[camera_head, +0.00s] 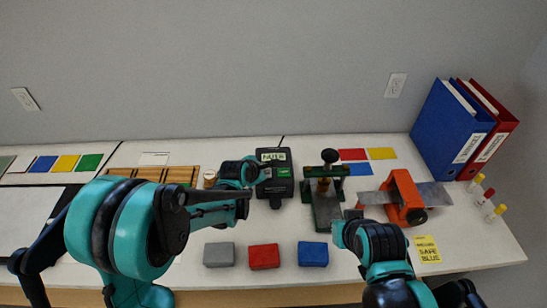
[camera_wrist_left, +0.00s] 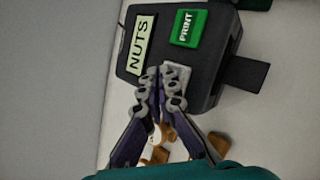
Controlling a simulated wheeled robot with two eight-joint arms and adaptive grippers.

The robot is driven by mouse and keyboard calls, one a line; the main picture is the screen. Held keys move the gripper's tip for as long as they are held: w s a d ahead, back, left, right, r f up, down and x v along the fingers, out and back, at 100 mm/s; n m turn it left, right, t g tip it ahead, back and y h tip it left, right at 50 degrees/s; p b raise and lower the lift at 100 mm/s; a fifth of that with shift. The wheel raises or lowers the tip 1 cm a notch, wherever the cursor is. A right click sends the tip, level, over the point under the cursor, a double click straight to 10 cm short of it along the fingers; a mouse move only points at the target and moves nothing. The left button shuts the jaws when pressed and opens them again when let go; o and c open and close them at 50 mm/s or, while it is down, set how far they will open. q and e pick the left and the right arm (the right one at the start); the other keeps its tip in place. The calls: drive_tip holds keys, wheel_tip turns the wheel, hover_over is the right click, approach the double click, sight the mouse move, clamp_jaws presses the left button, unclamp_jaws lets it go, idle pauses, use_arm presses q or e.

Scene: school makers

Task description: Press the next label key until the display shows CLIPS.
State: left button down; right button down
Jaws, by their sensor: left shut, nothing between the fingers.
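The black label printer (camera_head: 281,188) stands on the bench, and in the left wrist view (camera_wrist_left: 215,75) its display (camera_wrist_left: 140,44) reads NUTS. A green PRINT key (camera_wrist_left: 187,28) sits beside the display. A grey key (camera_wrist_left: 178,72) lies just below them, partly hidden by my fingertips. My left gripper (camera_wrist_left: 161,82) is shut and empty, its tips over or against the grey key's edge; I cannot tell whether they touch it. In the head view, my left gripper (camera_head: 262,172) is at the printer's left side. My right gripper (camera_head: 348,222) is near the press's base, its fingers unclear.
A green press (camera_head: 327,207) stands right of the printer, with an orange tool (camera_head: 404,197) beyond it. Grey (camera_head: 219,254), red (camera_head: 264,256) and blue (camera_head: 313,253) blocks lie in front. Binders (camera_head: 452,128) and glue sticks (camera_head: 486,197) are at right. A wooden tray (camera_head: 180,174) is left.

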use_arm(q)
drive_tip(key=shift+f, duration=0.25)
idle(0.3)
drive_tip(key=shift+r, duration=0.5)
wheel_tip(320, 180, up, 6)
drive_tip(key=p, duration=0.4)
drive_tip(key=shift+p, duration=0.35)
idle(0.7)
